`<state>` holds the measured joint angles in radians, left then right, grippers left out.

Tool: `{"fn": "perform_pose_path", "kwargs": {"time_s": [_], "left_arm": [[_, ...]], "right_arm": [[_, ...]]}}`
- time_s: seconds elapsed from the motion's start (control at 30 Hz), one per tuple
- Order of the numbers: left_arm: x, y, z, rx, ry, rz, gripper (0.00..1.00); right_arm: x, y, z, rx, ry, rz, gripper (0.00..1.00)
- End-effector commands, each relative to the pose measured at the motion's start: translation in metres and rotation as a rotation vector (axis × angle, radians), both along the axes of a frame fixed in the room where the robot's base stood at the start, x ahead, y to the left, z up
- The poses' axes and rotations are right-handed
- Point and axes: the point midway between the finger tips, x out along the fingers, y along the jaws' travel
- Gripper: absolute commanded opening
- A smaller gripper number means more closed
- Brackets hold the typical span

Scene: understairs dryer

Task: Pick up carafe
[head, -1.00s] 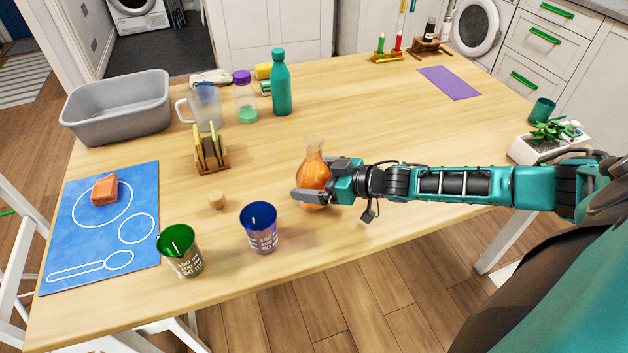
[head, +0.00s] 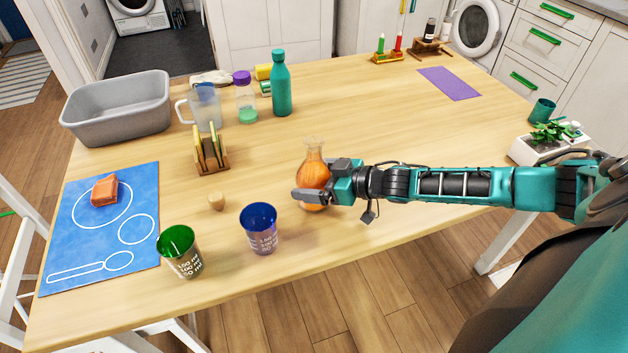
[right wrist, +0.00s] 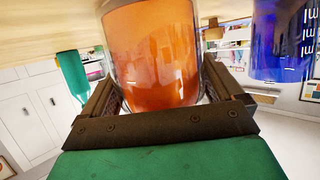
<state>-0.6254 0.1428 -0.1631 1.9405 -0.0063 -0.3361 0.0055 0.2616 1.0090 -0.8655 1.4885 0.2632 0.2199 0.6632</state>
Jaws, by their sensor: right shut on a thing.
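The carafe (head: 312,172) is a clear flask with orange liquid, upright on the wooden table near its front middle. My right gripper (head: 316,190) reaches it from the right, with its fingers around the lower body, and is shut on it. In the right wrist view the carafe (right wrist: 150,50) fills the space between the two dark fingers, and the view is upside down. Whether the base is touching the table or slightly above it, I cannot tell. My left gripper is not in view.
A blue cup (head: 260,230) and a green cup (head: 180,252) stand left of the carafe, with a small cork (head: 217,201) nearby. A wooden rack (head: 211,152), a teal bottle (head: 281,85) and a grey basin (head: 118,106) are farther back. The table's right half is mostly clear.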

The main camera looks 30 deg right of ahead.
Motion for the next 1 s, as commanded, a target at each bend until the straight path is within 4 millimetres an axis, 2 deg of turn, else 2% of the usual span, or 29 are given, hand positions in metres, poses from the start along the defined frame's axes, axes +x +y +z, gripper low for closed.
{"fn": "perform_pose_path", "kwargs": {"time_s": [0.57,1.0], "left_arm": [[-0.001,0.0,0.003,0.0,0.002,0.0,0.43],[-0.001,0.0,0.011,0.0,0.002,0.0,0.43]], "right_arm": [[0.002,0.0,0.017,0.003,-0.008,0.001,0.24],[0.002,0.0,0.058,0.001,-0.009,0.001,0.24]]}}
